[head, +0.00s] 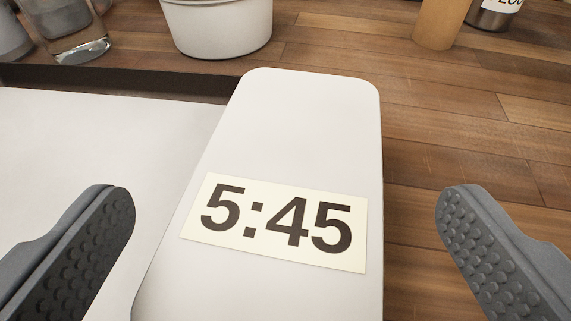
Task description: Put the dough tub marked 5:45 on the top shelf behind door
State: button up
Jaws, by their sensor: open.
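A white dough tub (300,125) with rounded corners fills the middle of the head view. A cream label (275,222) on it reads 5:45. My gripper (285,225) is open, with one dark studded finger on each side of the tub. Both fingers are apart from it, with a gap on each side. The tub's near end runs out of the picture at the bottom. No door or shelf is in view.
A wooden surface (455,150) lies to the right and behind. A white flat surface (100,150) with a dark edge lies to the left. A white pot (217,28), a glass (72,30), a tan upright object (438,22) and a labelled metal container (490,18) stand at the back.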

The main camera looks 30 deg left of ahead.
jog(key=shift+x, duration=1.05)
jog(key=c, duration=1.4)
jog(key=shift+c, duration=0.2)
